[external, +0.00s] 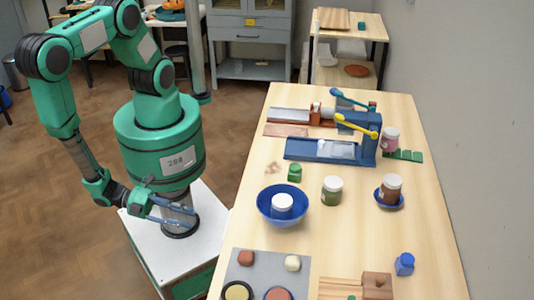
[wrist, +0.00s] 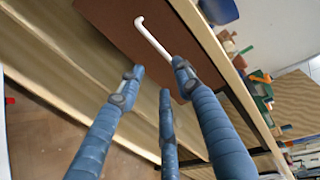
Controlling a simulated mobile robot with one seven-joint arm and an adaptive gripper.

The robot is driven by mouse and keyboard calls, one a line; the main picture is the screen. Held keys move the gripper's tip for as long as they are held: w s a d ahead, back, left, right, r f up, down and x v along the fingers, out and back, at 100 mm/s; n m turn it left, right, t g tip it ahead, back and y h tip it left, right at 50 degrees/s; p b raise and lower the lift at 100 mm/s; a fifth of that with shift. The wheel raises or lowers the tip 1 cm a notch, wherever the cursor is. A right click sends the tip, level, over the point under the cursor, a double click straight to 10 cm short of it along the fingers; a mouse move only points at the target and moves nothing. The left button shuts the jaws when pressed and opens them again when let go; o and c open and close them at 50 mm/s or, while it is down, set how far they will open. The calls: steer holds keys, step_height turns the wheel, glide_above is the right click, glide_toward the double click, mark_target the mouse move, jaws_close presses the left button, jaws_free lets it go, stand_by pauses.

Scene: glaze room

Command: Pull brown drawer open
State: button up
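The brown drawer (wrist: 112,28) shows in the wrist view as a dark brown front panel below the light wooden table edge. Its white bar handle (wrist: 152,38) lies at a slant across the panel. My gripper (wrist: 156,84) has its blue fingers spread, with nothing between them. The fingertips point toward the handle; the right finger's tip is close to the handle's lower end, and I cannot tell whether they touch. In the external view my gripper (external: 184,212) is left of the table, low beside its edge. The drawer is hidden there.
The wooden table (external: 240,185) carries a blue bowl (external: 266,208), several jars, a grey mat (external: 240,270) and blue press-like tools (external: 330,150). A grey cabinet (external: 250,45) and a shelf (external: 345,75) stand behind. Open floor (external: 60,210) lies to the left.

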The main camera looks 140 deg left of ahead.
steer(key=b+x, duration=0.1)
steer(key=x, duration=1.1)
steer(key=shift+b, duration=0.3)
stand_by(0.3)
jaws_close()
